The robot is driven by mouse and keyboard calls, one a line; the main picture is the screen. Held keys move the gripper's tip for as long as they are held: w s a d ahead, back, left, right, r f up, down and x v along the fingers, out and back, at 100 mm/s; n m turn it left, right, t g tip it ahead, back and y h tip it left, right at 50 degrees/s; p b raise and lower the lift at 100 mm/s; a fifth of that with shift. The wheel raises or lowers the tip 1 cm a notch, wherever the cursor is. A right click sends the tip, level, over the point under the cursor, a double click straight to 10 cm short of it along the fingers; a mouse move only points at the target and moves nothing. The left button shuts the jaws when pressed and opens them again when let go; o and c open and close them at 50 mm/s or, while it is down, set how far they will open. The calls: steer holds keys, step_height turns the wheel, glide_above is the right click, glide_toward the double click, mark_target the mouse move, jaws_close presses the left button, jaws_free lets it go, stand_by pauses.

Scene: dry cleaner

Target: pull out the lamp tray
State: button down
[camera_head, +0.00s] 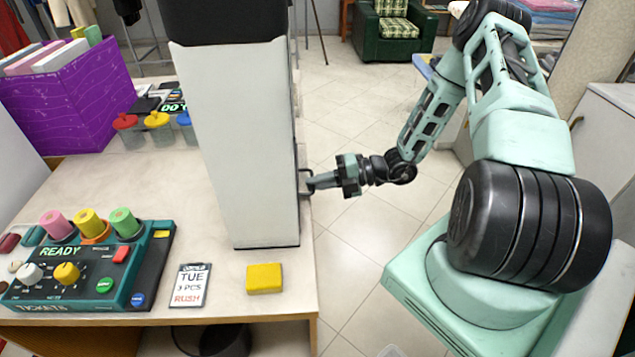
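A tall pale cabinet (240,140) with a dark top stands upright on the counter. No part in view is clearly an open lamp tray. A dark handle (304,171) juts from the cabinet's right side. My gripper (312,182) reaches in from the right, level, with its fingertips at this handle. The fingers overlap one another from this angle, so I cannot tell whether they are closed around the handle or only beside it. The cabinet's right face is seen very edge-on, so most of it is hidden.
A teal ticket machine (75,275), a ticket card (190,285) and a yellow block (264,278) lie on the counter (225,300). A purple box (75,95) and several lidded jars (158,124) stand behind. The tiled floor (350,240) right of the counter is open up to my base.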

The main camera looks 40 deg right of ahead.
steer(key=f+p+v, duration=0.2)
steer(key=v, duration=0.9)
steer(key=shift+s+d, duration=0.3)
steer(key=shift+d, duration=0.15)
steer(key=shift+f, duration=0.15)
steer(key=c, duration=1.8)
jaws_free()
steer(key=shift+d, duration=0.1)
steer(key=b+v, duration=0.2)
steer(key=v, duration=1.5)
steer(key=shift+b, duration=0.3)
steer(key=shift+s+d, duration=0.1)
steer(key=shift+d, duration=0.05)
